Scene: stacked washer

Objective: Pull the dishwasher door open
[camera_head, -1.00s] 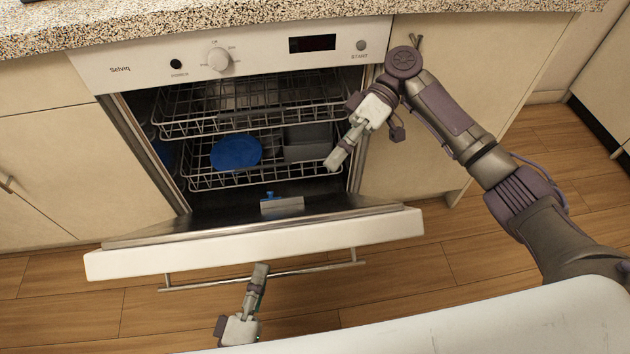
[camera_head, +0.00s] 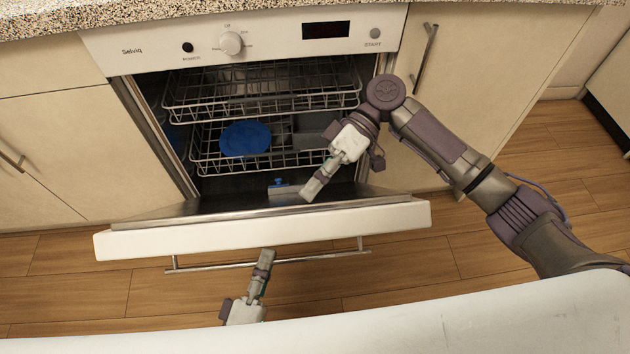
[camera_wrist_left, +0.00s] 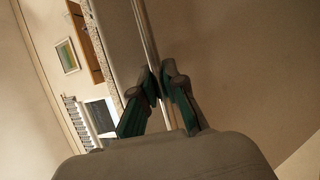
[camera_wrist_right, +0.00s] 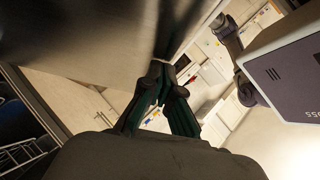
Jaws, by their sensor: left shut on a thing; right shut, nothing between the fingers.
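The dishwasher door (camera_head: 262,233) is partly open, tilted down and out from the dishwasher (camera_head: 270,38). Its bar handle (camera_head: 320,256) runs along the outer side. My left gripper (camera_head: 268,253) is shut on the handle, below the door in the head view. In the left wrist view, the handle bar (camera_wrist_left: 148,35) passes between the fingertips (camera_wrist_left: 160,85). My right gripper (camera_head: 308,194) is shut and empty, over the inner side of the door near the opening. In the right wrist view, its fingertips (camera_wrist_right: 165,82) are close to the inner door panel (camera_wrist_right: 90,35); contact is unclear.
Inside are an upper wire rack (camera_head: 255,95), a lower rack (camera_head: 215,168) and a blue plate (camera_head: 245,138). Cabinets flank the dishwasher; the right one has a bar handle (camera_head: 425,55). The wooden floor (camera_head: 90,280) around the door is clear.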

